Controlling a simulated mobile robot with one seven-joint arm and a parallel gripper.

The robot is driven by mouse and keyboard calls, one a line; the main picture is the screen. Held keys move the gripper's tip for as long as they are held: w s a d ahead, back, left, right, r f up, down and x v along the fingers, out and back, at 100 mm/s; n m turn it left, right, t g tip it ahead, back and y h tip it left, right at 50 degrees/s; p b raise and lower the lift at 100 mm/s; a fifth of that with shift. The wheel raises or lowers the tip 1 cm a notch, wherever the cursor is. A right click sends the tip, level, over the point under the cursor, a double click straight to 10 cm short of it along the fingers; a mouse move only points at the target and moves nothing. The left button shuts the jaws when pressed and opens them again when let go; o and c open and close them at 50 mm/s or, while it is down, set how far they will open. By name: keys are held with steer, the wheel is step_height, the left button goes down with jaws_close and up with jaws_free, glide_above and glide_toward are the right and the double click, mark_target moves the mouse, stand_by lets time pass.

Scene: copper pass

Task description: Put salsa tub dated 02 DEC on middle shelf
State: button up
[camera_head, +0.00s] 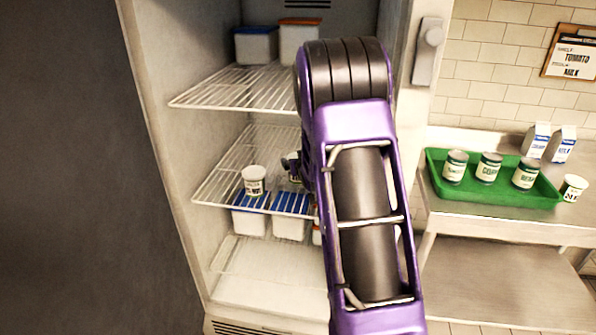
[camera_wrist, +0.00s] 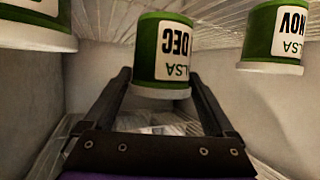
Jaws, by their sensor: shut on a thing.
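The salsa tub marked DEC (camera_wrist: 165,45), green and white with its day number not readable, is between the fingers of my gripper (camera_wrist: 158,76) in the wrist view. My gripper is shut on it. In the head view, my purple arm reaches into the open fridge at the height of the middle wire shelf (camera_head: 215,188) and hides most of my gripper and the tub. I cannot tell whether the tub touches the shelf. A salsa tub marked NOV (camera_wrist: 272,45) is on the right in the wrist view, and another similar tub (camera_wrist: 35,22) is on the left.
A white tub (camera_head: 254,182) stands at the middle shelf's front. The upper shelf holds lidded boxes (camera_head: 256,46); blue-lidded boxes (camera_head: 248,222) sit below. On the right counter are a green tray (camera_head: 480,190) with cans, cartons (camera_head: 536,140) and a tub (camera_head: 573,188).

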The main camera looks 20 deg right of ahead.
steer(key=shift+f, duration=1.5)
steer(key=shift+f, duration=0.15)
steer(key=shift+f+b, duration=0.15)
steer(key=shift+b, duration=0.25)
steer(key=o, duration=1.3)
steer(key=shift+r+p, duration=0.35)
steer(key=v, duration=1.2)
steer(key=shift+a, duration=0.1)
